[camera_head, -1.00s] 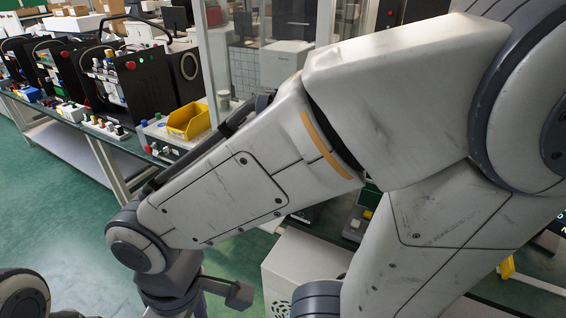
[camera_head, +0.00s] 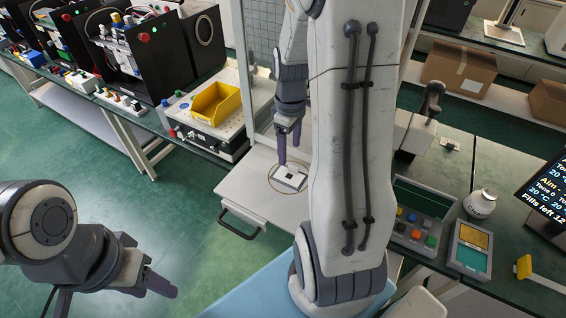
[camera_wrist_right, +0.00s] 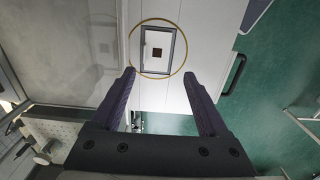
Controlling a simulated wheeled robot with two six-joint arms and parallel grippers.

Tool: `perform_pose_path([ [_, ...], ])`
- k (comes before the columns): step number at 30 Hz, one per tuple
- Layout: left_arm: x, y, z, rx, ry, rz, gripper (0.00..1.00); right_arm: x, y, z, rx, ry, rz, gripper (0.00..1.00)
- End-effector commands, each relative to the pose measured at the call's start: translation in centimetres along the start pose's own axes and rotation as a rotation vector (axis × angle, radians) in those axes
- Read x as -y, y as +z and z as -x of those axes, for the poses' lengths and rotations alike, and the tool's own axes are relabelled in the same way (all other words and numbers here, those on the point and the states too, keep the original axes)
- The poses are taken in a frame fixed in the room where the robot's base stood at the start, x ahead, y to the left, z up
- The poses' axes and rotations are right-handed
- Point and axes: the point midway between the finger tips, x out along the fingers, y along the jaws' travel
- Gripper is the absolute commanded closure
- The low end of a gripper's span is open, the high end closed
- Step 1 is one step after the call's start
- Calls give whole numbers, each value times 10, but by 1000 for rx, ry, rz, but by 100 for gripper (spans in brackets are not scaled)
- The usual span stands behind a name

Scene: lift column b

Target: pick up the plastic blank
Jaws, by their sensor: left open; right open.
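What looks like the plastic blank (camera_head: 291,175) is a small pale plate with a dark square in its middle, lying on a light grey drawer-like shelf (camera_head: 240,195). A thin yellow ring surrounds it. In the right wrist view the plate (camera_wrist_right: 149,62) shows a grey frame, just past the fingertips and between their lines. My right gripper (camera_head: 289,150) points down over the plate, open and empty; its fingers also show in the right wrist view (camera_wrist_right: 159,76). My left gripper (camera_head: 163,284) is at the lower left, open and far from the plate.
The shelf has a dark handle (camera_head: 242,226) at its front. A yellow bin (camera_head: 215,103) stands on the bench to the left. A button panel (camera_head: 415,225) and a white jar (camera_head: 480,204) are on the right bench. Green floor on the left is clear.

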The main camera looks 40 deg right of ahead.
Motion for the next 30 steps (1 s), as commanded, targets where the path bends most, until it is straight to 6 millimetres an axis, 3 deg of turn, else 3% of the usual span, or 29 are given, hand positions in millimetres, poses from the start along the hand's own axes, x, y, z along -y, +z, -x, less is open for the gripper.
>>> perform_pose_path([
  [7,0,0,4,0,0,0,50,-3,5,-38,4,-5,-8,22],
  [14,-1,0,9,0,0,0,50,-3,4,-53,3,-4,-8,22],
  [24,-2,-1,22,0,0,1,50,-4,-2,-94,3,-4,-5,22],
  [30,-2,-1,22,0,0,1,50,-5,-2,-99,0,-1,-5,22],
])
